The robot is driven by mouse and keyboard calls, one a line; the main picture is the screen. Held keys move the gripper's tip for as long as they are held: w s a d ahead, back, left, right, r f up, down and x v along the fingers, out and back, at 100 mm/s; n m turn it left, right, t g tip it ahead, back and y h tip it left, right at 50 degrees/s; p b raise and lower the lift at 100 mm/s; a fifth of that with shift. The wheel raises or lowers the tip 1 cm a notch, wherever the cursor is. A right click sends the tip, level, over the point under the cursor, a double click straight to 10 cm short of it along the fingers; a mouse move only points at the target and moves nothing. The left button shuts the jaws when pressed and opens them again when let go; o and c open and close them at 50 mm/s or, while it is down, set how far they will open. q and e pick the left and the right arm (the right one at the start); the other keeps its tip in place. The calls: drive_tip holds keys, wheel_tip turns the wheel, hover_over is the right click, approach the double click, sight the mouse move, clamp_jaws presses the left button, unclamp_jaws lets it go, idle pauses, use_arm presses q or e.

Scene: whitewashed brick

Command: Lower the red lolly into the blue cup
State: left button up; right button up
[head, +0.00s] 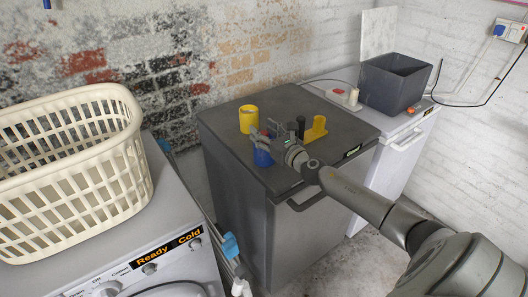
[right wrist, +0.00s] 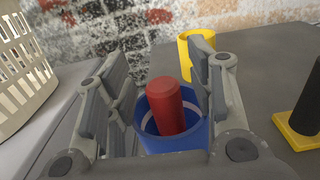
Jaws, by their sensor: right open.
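The blue cup (head: 262,158) stands near the left edge of the dark grey cabinet top, and it also shows in the right wrist view (right wrist: 172,144). The red lolly (right wrist: 166,104) is a red cylinder standing inside the cup, its upper part above the rim and its lower end hidden by the cup wall. My right gripper (head: 270,142) is at the cup, its open fingers on either side of the lolly in the right wrist view (right wrist: 158,62) with gaps visible. My left gripper is not in view.
A yellow cup (head: 249,120) stands just behind the blue one. A cream laundry basket (head: 70,170) is on the left machine. A dark bin (head: 393,84) stands at the right. The cabinet's front top is clear.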

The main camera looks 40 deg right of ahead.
wheel_tip(320, 180, up, 10)
drive_tip(key=shift+f, duration=0.2)
idle(0.3)
